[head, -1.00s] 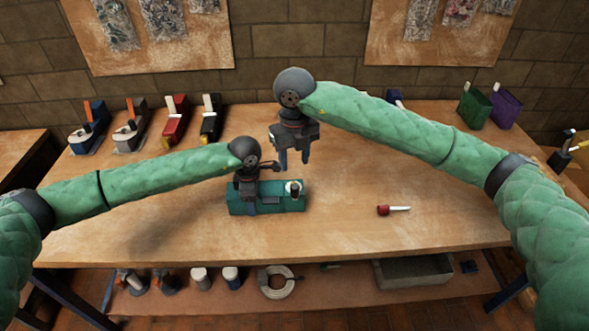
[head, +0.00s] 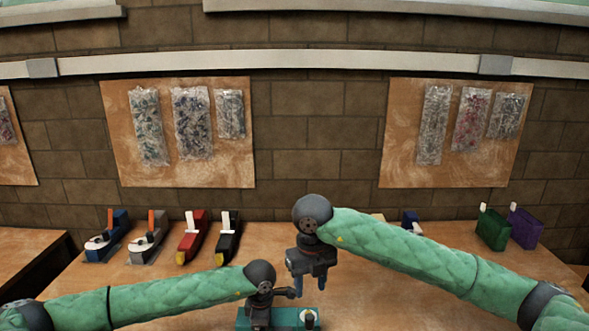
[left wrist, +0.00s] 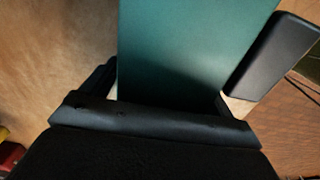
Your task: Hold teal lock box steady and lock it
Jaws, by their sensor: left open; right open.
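The teal lock box (head: 285,317) is on the workbench at the bottom edge of the head view, its lower part cut off. A pale round dial with a dark upright piece (head: 309,317) shows on its right end. My left gripper (head: 261,318) is over the box's left part. In the left wrist view the teal box (left wrist: 180,50) lies between the fingers of my open left gripper, one dark finger (left wrist: 275,60) at its right side. I cannot tell whether they touch it. My right gripper (head: 308,287) is open and empty, above and behind the box's right end.
Blue (head: 106,240), grey (head: 148,243), red (head: 192,240) and black (head: 228,238) devices stand at the back left of the bench (head: 190,277). Green (head: 492,230) and purple (head: 525,230) boxes stand at the back right. Bags hang on wall boards (head: 240,165).

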